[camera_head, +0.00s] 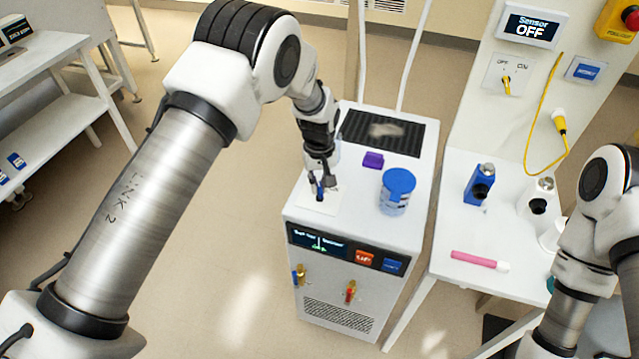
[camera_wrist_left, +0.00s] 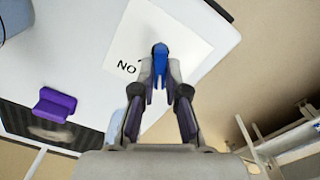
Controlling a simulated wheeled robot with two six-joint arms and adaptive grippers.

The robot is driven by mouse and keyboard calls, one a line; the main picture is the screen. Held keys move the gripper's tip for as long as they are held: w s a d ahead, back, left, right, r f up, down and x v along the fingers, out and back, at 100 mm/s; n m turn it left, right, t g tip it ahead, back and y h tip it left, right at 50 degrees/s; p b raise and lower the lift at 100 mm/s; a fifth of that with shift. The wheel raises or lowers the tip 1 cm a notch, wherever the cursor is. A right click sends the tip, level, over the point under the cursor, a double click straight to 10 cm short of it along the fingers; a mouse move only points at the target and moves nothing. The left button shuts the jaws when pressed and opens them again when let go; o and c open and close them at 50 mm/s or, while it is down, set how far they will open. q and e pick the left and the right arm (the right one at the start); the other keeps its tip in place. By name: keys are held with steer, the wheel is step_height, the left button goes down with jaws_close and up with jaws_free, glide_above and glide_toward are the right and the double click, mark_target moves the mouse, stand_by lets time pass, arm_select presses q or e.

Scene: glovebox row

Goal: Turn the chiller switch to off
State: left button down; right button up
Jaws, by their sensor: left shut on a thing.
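The chiller (camera_head: 350,230) is a white box with a front panel and a dark grille on top. A blue switch knob (camera_wrist_left: 160,50) stands on a white label plate (camera_head: 318,199) on its top; in the wrist view the plate's lettering is partly hidden, with "NO" readable. My left gripper (camera_head: 320,188) reaches down over the plate and is shut on the knob; the fingers also show in the left wrist view (camera_wrist_left: 160,85). The front display (camera_head: 318,242) is lit, with text too small to read surely. My right arm shows at the right edge, but its gripper is outside the picture.
A purple block (camera_head: 373,160) and a blue-lidded jar (camera_head: 397,192) stand on the chiller, right of my left gripper. A wall panel reads "Sensor OFF" (camera_head: 531,25).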

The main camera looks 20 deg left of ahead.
mark_target(320, 187)
stand_by(0.4)
arm_select(q)
steer(key=c, duration=1.2)
jaws_free()
steer(key=shift+r, duration=0.2)
step_height(320, 187, up, 12)
steer(key=shift+f, duration=0.15)
